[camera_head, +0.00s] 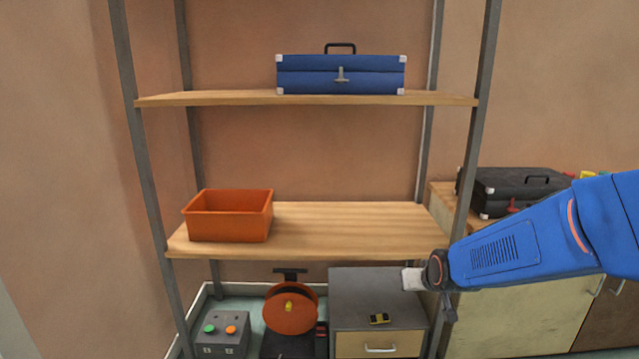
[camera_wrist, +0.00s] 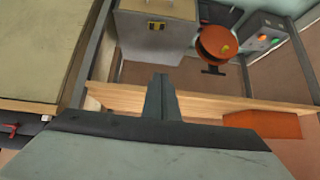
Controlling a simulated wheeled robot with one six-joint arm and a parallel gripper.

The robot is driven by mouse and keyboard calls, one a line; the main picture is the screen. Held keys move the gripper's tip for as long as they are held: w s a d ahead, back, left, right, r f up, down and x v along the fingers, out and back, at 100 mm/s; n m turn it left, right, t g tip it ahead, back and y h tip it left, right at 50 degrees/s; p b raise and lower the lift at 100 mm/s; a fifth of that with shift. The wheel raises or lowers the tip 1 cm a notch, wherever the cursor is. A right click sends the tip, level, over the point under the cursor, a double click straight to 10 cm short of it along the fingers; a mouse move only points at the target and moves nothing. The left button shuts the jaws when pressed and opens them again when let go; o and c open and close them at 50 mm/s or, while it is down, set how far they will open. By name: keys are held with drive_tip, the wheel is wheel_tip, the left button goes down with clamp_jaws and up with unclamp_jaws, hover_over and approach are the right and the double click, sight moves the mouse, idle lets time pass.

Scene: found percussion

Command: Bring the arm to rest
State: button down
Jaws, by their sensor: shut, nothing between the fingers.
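My blue arm reaches in from the right edge of the head view. My gripper (camera_head: 412,279) is in front of the shelving unit, near its right post, a little below the lower wooden shelf (camera_head: 330,228). In the wrist view the fingers of my gripper (camera_wrist: 161,82) are together, with nothing between them. They appear in front of the shelf edge (camera_wrist: 205,107). Whether they touch anything is hard to tell, but no contact shows.
An orange bin (camera_head: 228,216) stands on the lower shelf, a blue case (camera_head: 340,76) on the upper one. Below are a grey cabinet (camera_head: 376,298), an orange round object (camera_head: 291,310) and a button box (camera_head: 222,333). A black case (camera_head: 512,187) lies on the right-hand counter.

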drive_tip(key=s+d+r+g, duration=0.1)
drive_tip(key=s+r, duration=0.1)
drive_tip(key=s, duration=0.8)
drive_tip(key=s+d+r+g, duration=0.1)
drive_tip(key=s+r, duration=0.2)
drive_tip(key=s, duration=0.8)
drive_tip(key=s+d+r+g, duration=0.1)
drive_tip(key=s+r+g, duration=0.1)
drive_tip(key=s, duration=0.8)
drive_tip(key=shift+s+d+r+h, duration=0.15)
drive_tip(key=shift+d+r+h, duration=0.15)
drive_tip(key=shift+d+r, duration=0.05)
